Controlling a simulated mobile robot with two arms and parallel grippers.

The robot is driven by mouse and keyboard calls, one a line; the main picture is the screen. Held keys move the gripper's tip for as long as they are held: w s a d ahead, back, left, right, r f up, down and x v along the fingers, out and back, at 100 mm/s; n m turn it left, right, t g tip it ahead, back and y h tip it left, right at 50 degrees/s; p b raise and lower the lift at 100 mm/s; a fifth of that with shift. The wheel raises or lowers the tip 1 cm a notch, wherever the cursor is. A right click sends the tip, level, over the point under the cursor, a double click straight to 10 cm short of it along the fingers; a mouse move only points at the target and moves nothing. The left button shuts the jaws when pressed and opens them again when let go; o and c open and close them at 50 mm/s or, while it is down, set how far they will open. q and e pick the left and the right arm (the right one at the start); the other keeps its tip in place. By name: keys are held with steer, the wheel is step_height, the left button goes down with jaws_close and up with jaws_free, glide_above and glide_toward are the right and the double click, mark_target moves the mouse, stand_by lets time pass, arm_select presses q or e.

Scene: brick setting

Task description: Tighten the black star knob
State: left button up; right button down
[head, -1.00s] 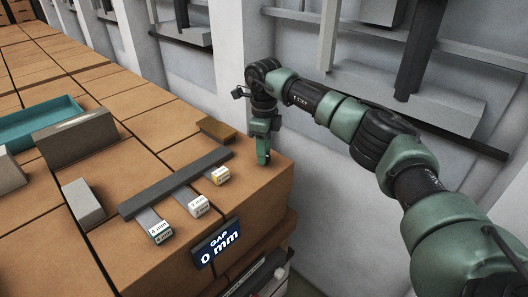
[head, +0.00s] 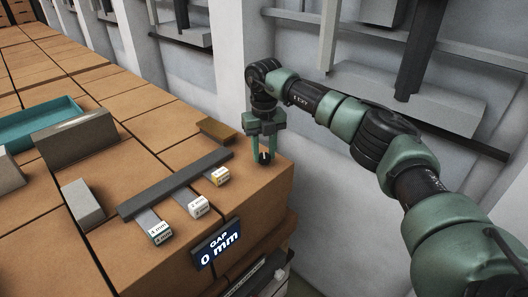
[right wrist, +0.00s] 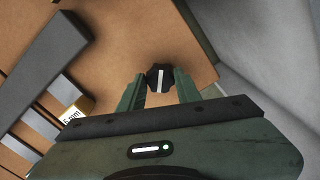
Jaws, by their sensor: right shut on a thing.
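The black star knob (right wrist: 158,78) shows in the right wrist view with a white stripe across its top. It sits on the orange-brown bench top near its right corner. In the head view the knob (head: 264,157) is a small dark shape low between the fingers. My right gripper (head: 265,159) points down from above with a finger on each side of the knob, shut on it. In the right wrist view the right gripper (right wrist: 156,88) has its fingertips beside the knob, and they hide part of its sides. My left gripper is not in view.
A dark grey bar (head: 175,184) with several labelled tabs lies left of the knob. Grey blocks (head: 76,139) and a teal tray (head: 38,122) lie further left. A pale wall (head: 225,60) stands close behind.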

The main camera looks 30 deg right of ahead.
steer(key=m, duration=0.4)
steer(key=shift+w+r+m, duration=0.1)
steer(key=shift+r+m, duration=0.05)
steer(key=shift+m, duration=0.15)
steer(key=shift+d+m, duration=0.1)
steer(key=shift+m, duration=1.9)
steer(key=c, duration=1)
jaws_free()
steer(key=shift+c, duration=0.2)
steer(key=shift+o, duration=0.2)
